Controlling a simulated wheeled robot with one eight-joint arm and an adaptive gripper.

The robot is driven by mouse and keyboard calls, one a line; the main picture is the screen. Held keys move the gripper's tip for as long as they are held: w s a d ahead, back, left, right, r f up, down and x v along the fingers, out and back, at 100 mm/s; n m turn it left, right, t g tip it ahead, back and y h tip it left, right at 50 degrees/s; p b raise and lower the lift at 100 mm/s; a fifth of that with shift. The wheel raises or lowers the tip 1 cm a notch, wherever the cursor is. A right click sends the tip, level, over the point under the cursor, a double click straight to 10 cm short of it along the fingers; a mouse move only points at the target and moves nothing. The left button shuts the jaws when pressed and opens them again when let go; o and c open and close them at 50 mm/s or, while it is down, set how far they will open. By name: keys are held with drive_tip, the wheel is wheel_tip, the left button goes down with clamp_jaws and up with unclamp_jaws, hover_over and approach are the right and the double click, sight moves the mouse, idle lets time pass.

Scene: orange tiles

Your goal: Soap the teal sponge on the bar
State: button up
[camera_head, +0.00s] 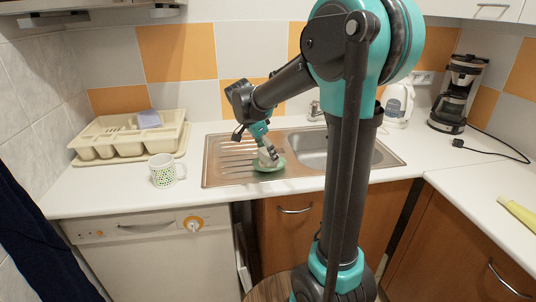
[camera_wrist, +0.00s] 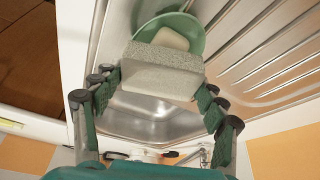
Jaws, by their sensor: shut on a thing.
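My gripper (camera_head: 268,150) is over the drainer side of the sink and points down. In the wrist view my gripper (camera_wrist: 158,100) is shut on a speckled block-shaped sponge (camera_wrist: 160,72), which looks pale grey-green rather than clearly teal. A green dish (camera_wrist: 193,31) sits beyond the sponge and holds a cream soap bar (camera_wrist: 171,39). The sponge hides part of the bar and dish, and I cannot tell whether sponge and bar touch. In the head view the green dish (camera_head: 270,167) rests on the drainer below my gripper.
The steel sink (camera_head: 309,146) has its basin right of the dish. A spotted mug (camera_head: 163,170) stands to the left. A beige cutlery tray (camera_head: 128,140) behind it holds a lavender block (camera_head: 148,119). A kettle (camera_head: 399,103) and coffee maker (camera_head: 458,94) stand at the right.

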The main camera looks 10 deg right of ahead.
drive_tip(key=shift+r, duration=3.2)
